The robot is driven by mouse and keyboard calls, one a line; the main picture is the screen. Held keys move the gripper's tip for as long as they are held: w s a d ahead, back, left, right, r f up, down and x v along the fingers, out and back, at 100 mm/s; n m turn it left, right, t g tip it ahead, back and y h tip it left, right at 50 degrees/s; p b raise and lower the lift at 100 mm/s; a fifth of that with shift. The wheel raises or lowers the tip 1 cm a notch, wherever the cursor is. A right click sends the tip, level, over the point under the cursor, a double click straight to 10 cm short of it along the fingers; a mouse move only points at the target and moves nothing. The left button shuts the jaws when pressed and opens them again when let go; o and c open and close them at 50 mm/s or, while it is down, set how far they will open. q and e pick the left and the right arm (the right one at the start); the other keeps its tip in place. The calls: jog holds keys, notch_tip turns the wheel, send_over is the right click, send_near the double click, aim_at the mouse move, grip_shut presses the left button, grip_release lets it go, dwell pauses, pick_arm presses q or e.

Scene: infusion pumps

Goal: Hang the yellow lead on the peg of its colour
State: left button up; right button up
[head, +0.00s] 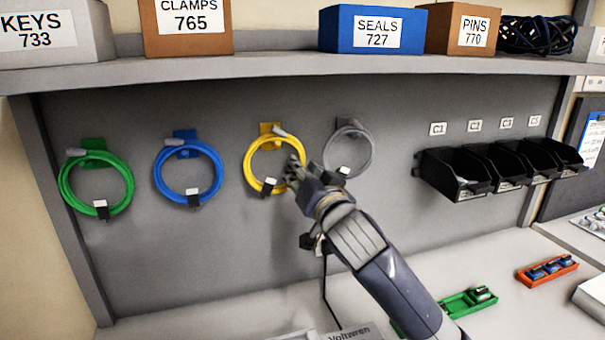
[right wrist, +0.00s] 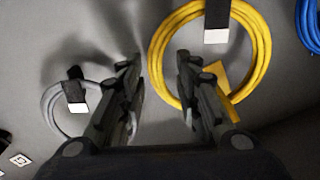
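The yellow lead (head: 250,168) is a coil with a dark tie and white tag at its bottom. It hangs against the grey back panel at the yellow peg (head: 270,128), and its top overlaps the peg's plate. My right gripper (head: 294,173) is at the coil's right side. In the right wrist view, my right gripper (right wrist: 158,62) has its fingers apart, with one side of the yellow lead (right wrist: 265,50) showing between and behind them. The yellow peg's plate (right wrist: 216,76) shows there too. I cannot tell whether the fingers touch the lead. My left gripper is not in view.
Green (head: 63,190), blue (head: 158,175) and grey (head: 368,155) coils hang on the same panel. Black bins (head: 455,175) are at right. A shelf (head: 280,68) with labelled boxes runs above. Green (head: 468,303) and orange (head: 547,270) trays are on the worktop.

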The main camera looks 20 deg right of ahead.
jog(key=shift+f, duration=0.1)
jog(key=s, duration=1.2)
jog(key=shift+d, duration=0.15)
dwell(0.3)
